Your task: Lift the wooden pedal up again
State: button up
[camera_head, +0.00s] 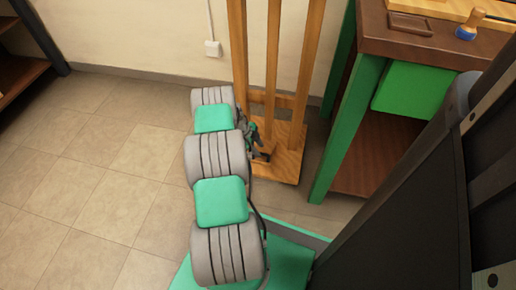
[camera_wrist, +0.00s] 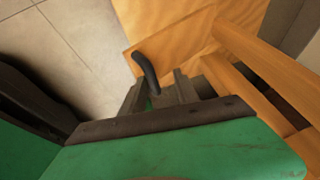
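A wooden stand with upright posts (camera_head: 272,60) stands on a wooden base (camera_head: 284,166) against the wall. I cannot clearly pick out the pedal from the base and low crosspiece (camera_head: 268,97). My gripper (camera_head: 259,152) is low at the left side of the stand, close to the base, partly hidden by my arm. In the wrist view the grey gripper parts (camera_wrist: 160,95) show over the wooden base (camera_wrist: 175,45). A dark curved piece (camera_wrist: 147,72) shows there, and wooden bars (camera_wrist: 262,65) lie to the right. Whether the fingers hold anything is unclear.
A brown bench with green legs (camera_head: 348,125) stands right of the stand. On it are a brown tray (camera_head: 410,25) and a wooden-handled tool with a blue base (camera_head: 469,24). A socket (camera_head: 213,47) is on the wall. The tiled floor (camera_head: 100,180) at left is clear.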

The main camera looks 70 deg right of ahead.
jog(key=p+v, duration=0.3)
jog(key=v, duration=0.4)
jog(key=shift+w+r, duration=0.15)
jog(key=shift+r, duration=0.2)
jog(key=shift+a, duration=0.1)
